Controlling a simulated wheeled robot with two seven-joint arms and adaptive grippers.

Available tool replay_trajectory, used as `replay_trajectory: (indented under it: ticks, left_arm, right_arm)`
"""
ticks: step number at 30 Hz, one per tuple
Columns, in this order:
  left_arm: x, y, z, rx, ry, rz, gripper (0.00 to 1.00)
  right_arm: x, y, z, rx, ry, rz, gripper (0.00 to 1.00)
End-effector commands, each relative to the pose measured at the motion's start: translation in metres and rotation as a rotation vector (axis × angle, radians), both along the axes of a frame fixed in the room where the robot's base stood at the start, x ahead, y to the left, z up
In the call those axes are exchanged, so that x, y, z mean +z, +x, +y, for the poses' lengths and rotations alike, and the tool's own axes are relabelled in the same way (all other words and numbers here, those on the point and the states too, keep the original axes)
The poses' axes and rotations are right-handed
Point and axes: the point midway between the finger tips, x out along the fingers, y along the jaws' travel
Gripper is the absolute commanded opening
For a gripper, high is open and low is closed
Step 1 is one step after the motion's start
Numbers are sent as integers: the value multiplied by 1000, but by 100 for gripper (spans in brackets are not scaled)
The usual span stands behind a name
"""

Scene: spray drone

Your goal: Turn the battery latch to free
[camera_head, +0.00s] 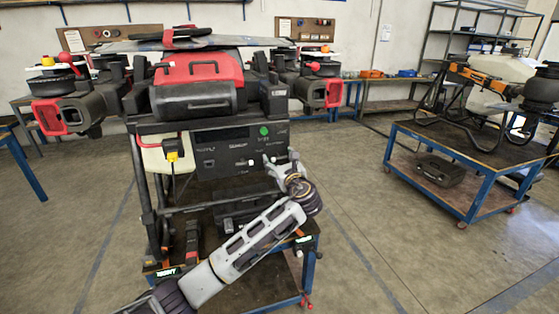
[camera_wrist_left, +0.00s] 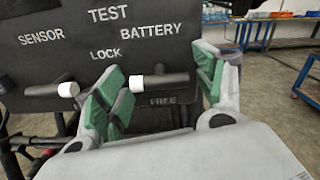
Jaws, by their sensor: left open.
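The battery latch (camera_wrist_left: 168,80) is a dark horizontal bar with a white tip at its left end, on the black panel (camera_wrist_left: 40,60) of the drone. It lies below the words BATTERY and LOCK and above the word FREE. My left gripper (camera_wrist_left: 160,85) is open, with its green-padded fingers on either side of the latch in the left wrist view. Whether a pad touches the bar, I cannot tell. In the head view my left gripper (camera_head: 281,166) is at the right part of the panel, and the latch is largely hidden there. My right gripper is out of view.
A similar white-tipped lever (camera_wrist_left: 68,89) lies left of the left finger, under SENSOR. In the head view a green light (camera_head: 264,131) shows on the panel. A blue cart (camera_head: 400,140) with a second drone stands at the right. The floor between is clear.

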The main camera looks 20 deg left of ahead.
Motion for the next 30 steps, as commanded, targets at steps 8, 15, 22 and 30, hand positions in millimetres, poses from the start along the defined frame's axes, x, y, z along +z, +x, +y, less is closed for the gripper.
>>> replay_trajectory:
  ticks: [8, 15, 22, 30]
  left_arm:
    - [0, 3, 2, 0, 1, 1, 70]
    - [0, 3, 2, 0, 1, 1, 52]
    - [0, 3, 2, 0, 1, 1, 26]
    - [0, 3, 1, -1, -15, -9, 26]
  right_arm:
    - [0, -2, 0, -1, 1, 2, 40]
    - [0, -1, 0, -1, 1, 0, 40]
    - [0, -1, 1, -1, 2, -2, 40]
    - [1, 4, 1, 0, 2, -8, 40]
